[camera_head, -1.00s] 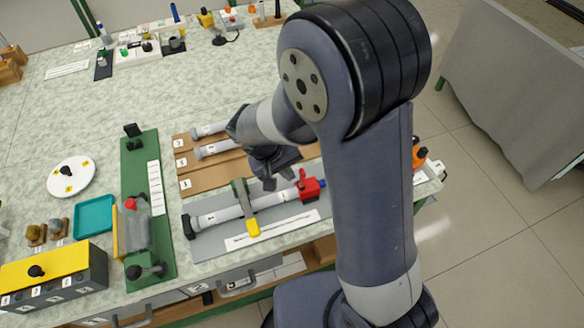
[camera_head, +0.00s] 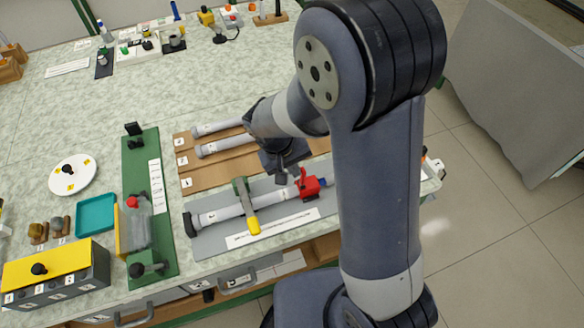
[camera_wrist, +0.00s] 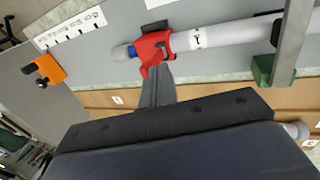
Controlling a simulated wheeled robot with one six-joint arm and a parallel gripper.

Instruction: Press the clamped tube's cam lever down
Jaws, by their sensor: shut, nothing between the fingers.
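A grey tube (camera_head: 224,214) lies on a grey plate (camera_head: 212,244) near the bench's front edge, held under a clamp bar (camera_head: 243,192) with a yellow end (camera_head: 253,226). A red fitting (camera_head: 310,187) sits on the tube's right end, with a red lever part standing up from it. The wrist view shows the red fitting (camera_wrist: 152,50) and the white tube (camera_wrist: 225,34) from closer. My gripper (camera_head: 284,178) is shut and empty, just above and left of the red fitting. In the wrist view its fingertips (camera_wrist: 157,72) overlap the fitting's edge; I cannot tell whether they touch.
More tubes (camera_head: 222,146) lie in a brown rack (camera_head: 200,182) behind the plate. A green fixture (camera_head: 140,170), a teal tray (camera_head: 96,214) and a yellow-topped box (camera_head: 55,264) stand to the left. An orange part (camera_wrist: 50,70) lies beyond the fitting.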

